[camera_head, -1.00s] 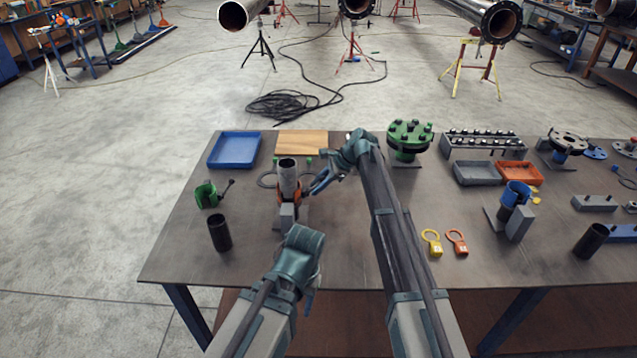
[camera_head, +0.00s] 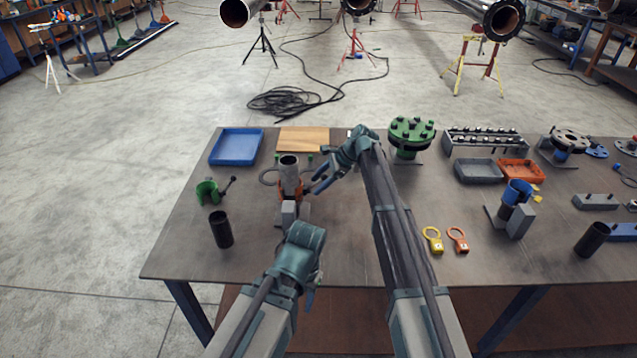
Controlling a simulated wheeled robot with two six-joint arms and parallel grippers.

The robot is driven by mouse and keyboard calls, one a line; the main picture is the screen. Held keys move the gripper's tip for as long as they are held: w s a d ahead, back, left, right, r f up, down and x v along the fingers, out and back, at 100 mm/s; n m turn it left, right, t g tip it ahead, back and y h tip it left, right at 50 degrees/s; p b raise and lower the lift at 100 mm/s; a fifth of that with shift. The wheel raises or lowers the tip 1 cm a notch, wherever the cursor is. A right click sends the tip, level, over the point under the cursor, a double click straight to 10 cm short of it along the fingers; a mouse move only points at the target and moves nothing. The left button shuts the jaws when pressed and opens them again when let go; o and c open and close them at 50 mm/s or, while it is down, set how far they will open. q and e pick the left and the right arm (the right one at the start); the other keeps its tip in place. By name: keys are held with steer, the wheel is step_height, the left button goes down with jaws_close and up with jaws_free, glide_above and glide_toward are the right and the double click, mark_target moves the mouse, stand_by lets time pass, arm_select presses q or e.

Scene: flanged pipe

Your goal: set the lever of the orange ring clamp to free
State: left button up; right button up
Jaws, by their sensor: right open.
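The orange ring clamp (camera_head: 283,193) sits around an upright grey pipe (camera_head: 289,172) in a grey stand on the left part of the table. Its lever is too small and too covered to make out its setting. My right gripper (camera_head: 318,182) is open, just right of the clamp and pipe, with its fingers pointing left and down toward the clamp. I cannot tell whether it touches anything. My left gripper (camera_head: 313,290) is in front of the stand, nearer the camera; its fingers are mostly hidden behind its own wrist.
A green clamp (camera_head: 207,191) and a black pipe (camera_head: 221,230) stand left of the stand. A blue tray (camera_head: 236,147) and a wooden board (camera_head: 302,140) lie behind. Yellow (camera_head: 432,240) and orange (camera_head: 457,240) tags lie to the right. A green flange (camera_head: 410,133) stands behind them.

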steer(key=p+v, duration=1)
steer(key=v, duration=0.3)
steer(key=shift+d+r+p, duration=0.2)
steer(key=shift+r+p, duration=0.05)
steer(key=shift+p, duration=0.05)
steer(key=shift+s, duration=0.1)
steer(key=s+f+n+h+b, duration=0.3)
steer(key=s+n, duration=0.6)
steer(key=s, duration=1)
steer(key=s+f+n+g+h+b, duration=0.1)
steer(key=s+f+n+h+b, duration=0.2)
steer(key=s+n, duration=0.7)
steer(key=s+f+h, duration=0.2)
steer(key=s+f, duration=0.2)
steer(key=s, duration=0.5)
steer(key=shift+s+h, duration=0.2)
steer(key=shift+h, duration=0.1)
